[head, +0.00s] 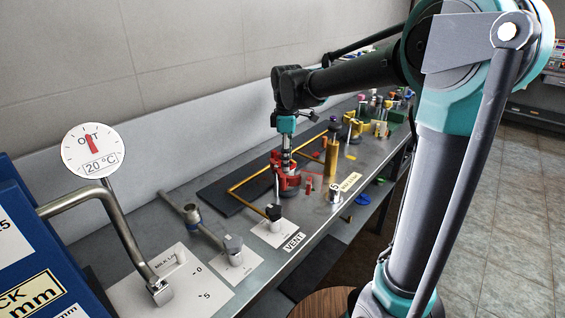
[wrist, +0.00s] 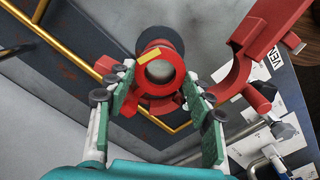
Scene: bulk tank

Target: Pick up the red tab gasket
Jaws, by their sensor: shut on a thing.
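A red ring-shaped piece with a pale round centre, a yellow patch and a small red tab, which looks like the red tab gasket (wrist: 172,88), sits between my fingers in the wrist view. My gripper (wrist: 158,82) is shut on it, one finger on each side. In the head view my gripper (head: 287,160) points down at the red parts on the bench. There I cannot separate the gasket from the red parts around it. Whether it is clear of what lies beneath is hidden.
An open red clamp (wrist: 240,75) lies close to the right finger. A brass-coloured pipe (head: 245,182) runs around the work spot. A yellow post (head: 331,158) stands to the right. The steel bench (head: 230,215) holds several fittings and valves, with a dial (head: 92,150) at left.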

